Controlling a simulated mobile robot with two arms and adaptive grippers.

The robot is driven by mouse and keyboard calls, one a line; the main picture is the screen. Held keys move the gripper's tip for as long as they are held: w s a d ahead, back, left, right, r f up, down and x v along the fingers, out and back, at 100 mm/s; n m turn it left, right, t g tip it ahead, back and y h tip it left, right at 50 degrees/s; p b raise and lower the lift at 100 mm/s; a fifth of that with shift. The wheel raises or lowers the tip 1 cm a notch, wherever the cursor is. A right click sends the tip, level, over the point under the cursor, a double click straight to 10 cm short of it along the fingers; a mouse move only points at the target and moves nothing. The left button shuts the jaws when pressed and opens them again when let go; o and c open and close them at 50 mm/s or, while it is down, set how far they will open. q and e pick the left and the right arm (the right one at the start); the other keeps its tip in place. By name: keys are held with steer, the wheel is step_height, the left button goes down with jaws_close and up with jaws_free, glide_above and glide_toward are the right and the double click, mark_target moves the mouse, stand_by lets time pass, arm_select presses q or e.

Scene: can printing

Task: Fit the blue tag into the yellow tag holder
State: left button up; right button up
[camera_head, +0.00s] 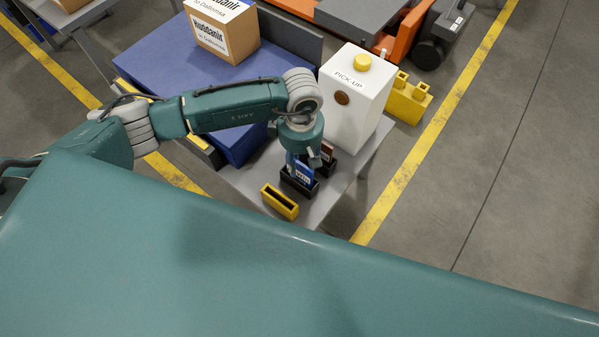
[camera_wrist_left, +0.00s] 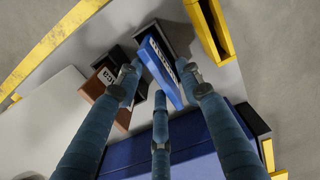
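The blue tag (camera_head: 303,172) with a white label stands upright in a black holder (camera_head: 299,185) on the small grey table. In the left wrist view the blue tag (camera_wrist_left: 160,69) lies between my fingers, its far end in the black holder (camera_wrist_left: 176,38). My left gripper (camera_wrist_left: 160,80) is down over the tag with its fingers apart around it; firm contact does not show. In the head view the left gripper (camera_head: 300,160) partly hides the tag. The yellow tag holder (camera_head: 280,202) stands empty beside the black holder, and also shows in the wrist view (camera_wrist_left: 209,30). My right gripper is out of view.
A brown tag (camera_wrist_left: 104,101) stands in another dark holder right behind the blue one. A white PICK-UP box (camera_head: 354,98) stands at the table's back. A blue surface (camera_head: 190,70) with a carton (camera_head: 222,32) lies to the left. The table's front edge is close to the yellow holder.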

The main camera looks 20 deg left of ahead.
arm_select(q)
steer(key=shift+f, duration=0.1)
steer(key=shift+c, duration=0.2)
jaws_close()
